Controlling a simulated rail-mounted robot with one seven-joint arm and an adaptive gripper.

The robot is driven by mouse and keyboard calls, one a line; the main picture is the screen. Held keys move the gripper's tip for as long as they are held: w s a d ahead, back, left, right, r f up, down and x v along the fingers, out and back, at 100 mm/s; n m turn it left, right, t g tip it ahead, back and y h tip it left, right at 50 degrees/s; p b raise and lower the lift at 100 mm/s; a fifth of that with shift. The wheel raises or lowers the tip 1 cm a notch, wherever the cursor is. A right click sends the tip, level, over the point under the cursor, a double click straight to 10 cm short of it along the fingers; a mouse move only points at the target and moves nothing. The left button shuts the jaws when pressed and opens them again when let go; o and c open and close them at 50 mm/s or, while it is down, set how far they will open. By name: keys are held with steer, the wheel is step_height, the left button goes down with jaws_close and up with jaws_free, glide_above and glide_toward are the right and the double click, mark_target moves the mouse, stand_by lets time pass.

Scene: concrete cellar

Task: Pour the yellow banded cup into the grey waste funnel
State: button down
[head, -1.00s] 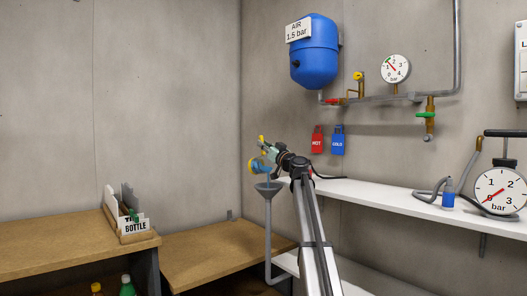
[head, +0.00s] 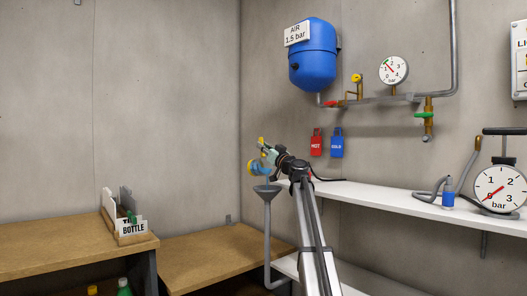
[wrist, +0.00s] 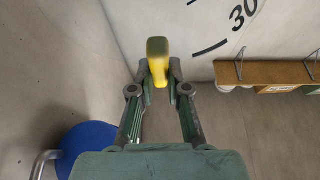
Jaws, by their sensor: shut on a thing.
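My gripper (head: 266,154) is above the funnel and shut. In the wrist view my gripper (wrist: 158,72) has its fingertips closed on a yellow part (wrist: 157,65) with a darker rounded end. The cup's mouth and contents are not clear. The funnel's inside is hidden.
A white shelf (head: 400,201) runs along the right wall, close to my arm. A blue tank (head: 313,60) and pipes are on the wall above. A pressure gauge (head: 497,187) stands on the shelf. Wooden benches (head: 200,258) are at left, with a labelled holder (head: 131,228).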

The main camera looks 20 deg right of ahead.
steer(key=shift+s+d+f+t+b, duration=0.1)
steer(key=shift+s+t+b, duration=0.2)
steer(key=shift+b, duration=1.2)
steer(key=shift+s+d+r+t, duration=0.1)
steer(key=shift+s+r+t, duration=0.1)
steer(key=shift+s+t, duration=0.1)
steer(key=shift+s+d+t+y, duration=0.15)
steer(key=shift+s+t+y, duration=0.15)
steer(key=shift+s+t, duration=0.35)
steer(key=p, duration=0.2)
steer(key=shift+w+r+g+p, duration=0.25)
steer(key=shift+r+p, duration=0.1)
steer(key=w+g+p, duration=0.1)
steer(key=p, duration=0.4)
steer(key=w+a+g+p, duration=0.1)
steer(key=p, duration=0.4)
steer(key=shift+w+f+g+h, duration=0.15)
steer(key=shift+w+g+h, duration=0.15)
steer(key=shift+h, duration=0.1)
steer(key=p, duration=0.3)
steer(key=shift+w+f+g, duration=0.15)
steer(key=shift+w+g, duration=0.15)
steer(key=shift+w+f, duration=0.2)
steer(key=shift+f, duration=0.2)
